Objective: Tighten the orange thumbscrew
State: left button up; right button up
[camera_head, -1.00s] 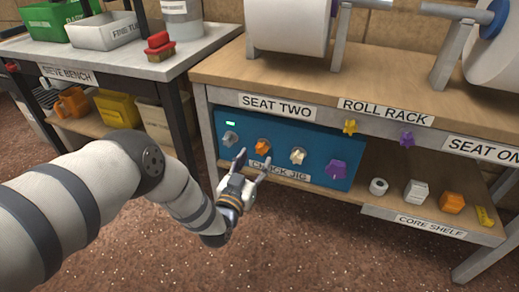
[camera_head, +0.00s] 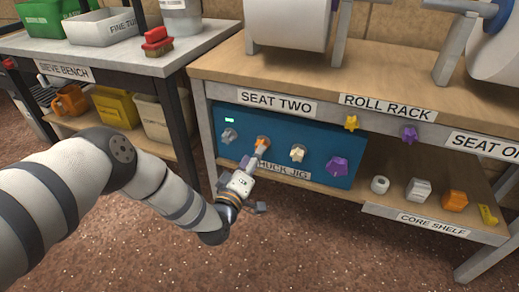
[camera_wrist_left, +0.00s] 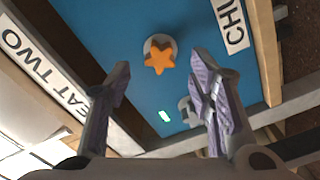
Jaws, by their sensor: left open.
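The orange thumbscrew (camera_head: 262,142) is a star-shaped knob on the blue chuck jig panel (camera_head: 225,163), second from the left. In the left wrist view the orange thumbscrew (camera_wrist_left: 159,57) sits on a pale round collar, ahead of my fingertips and roughly midway between them. My left gripper (camera_head: 246,165) is in front of the panel, just below the thumbscrew in the head view. In the left wrist view my left gripper (camera_wrist_left: 160,78) has its fingers wide apart with nothing between them. My right gripper is not in view.
A grey knob (camera_head: 229,136) is left of the thumbscrew, a cream knob (camera_head: 298,153) and a purple knob (camera_head: 337,167) right. A green light (camera_wrist_left: 165,116) shows on the panel. The core shelf (camera_head: 375,208) holds small parts. The sieve bench (camera_head: 110,66) stands left.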

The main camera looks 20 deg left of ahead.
pick_arm(q)
jog(key=w+b, duration=0.2)
jog(key=w, duration=0.2)
jog(key=shift+d, duration=0.1)
dwell(0.3)
jog(key=c, duration=1.1)
jog(key=shift+c, duration=0.2)
